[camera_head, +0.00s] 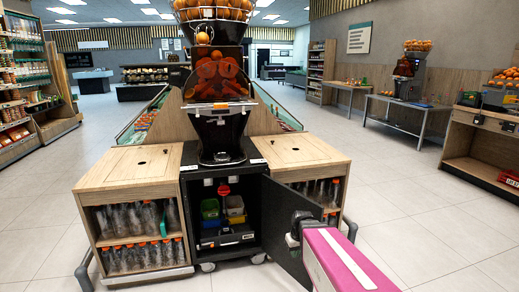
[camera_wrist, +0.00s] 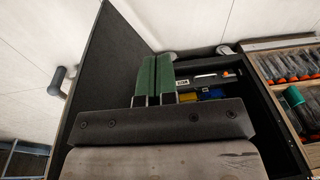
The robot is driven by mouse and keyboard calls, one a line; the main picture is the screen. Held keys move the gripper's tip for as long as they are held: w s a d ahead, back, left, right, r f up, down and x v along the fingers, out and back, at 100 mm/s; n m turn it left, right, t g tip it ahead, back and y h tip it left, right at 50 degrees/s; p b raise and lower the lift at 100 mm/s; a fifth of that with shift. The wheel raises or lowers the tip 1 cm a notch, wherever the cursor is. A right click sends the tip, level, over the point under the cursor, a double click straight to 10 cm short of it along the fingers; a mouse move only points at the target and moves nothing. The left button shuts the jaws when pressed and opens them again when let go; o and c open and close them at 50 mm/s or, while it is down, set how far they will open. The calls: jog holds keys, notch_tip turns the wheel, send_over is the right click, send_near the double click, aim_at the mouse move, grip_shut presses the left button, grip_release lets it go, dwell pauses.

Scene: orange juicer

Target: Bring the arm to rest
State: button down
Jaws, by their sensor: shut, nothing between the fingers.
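My arm (camera_head: 345,262), with a pink and white link, reaches in from the lower right in the head view. Its dark end is in front of the open black cabinet door (camera_head: 285,225). In the wrist view my gripper (camera_wrist: 157,62) has two green-padded fingers close together, with nothing held. The fingers point toward the open cabinet, with the door panel (camera_wrist: 110,50) to their left. I cannot tell from these views how far the fingertips are from the door or the cabinet. The fingertips are not clear in the head view.
The orange juicer (camera_head: 220,80) stands on the black cabinet, which holds green, yellow and blue containers (camera_head: 236,206). Wooden side units (camera_head: 128,163) with bottles flank it. A grey handle (camera_wrist: 58,82) sticks out from the door. Tiled floor (camera_head: 430,240) is clear at the right.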

jog(key=s+d+r+m+h, duration=0.1)
jog(key=s+d+r+m, duration=0.2)
jog(key=s+d, duration=0.1)
jog(key=shift+s+r+m+g, duration=0.3)
jog(key=shift+s+g, duration=0.1)
jog(key=shift+s, duration=0.25)
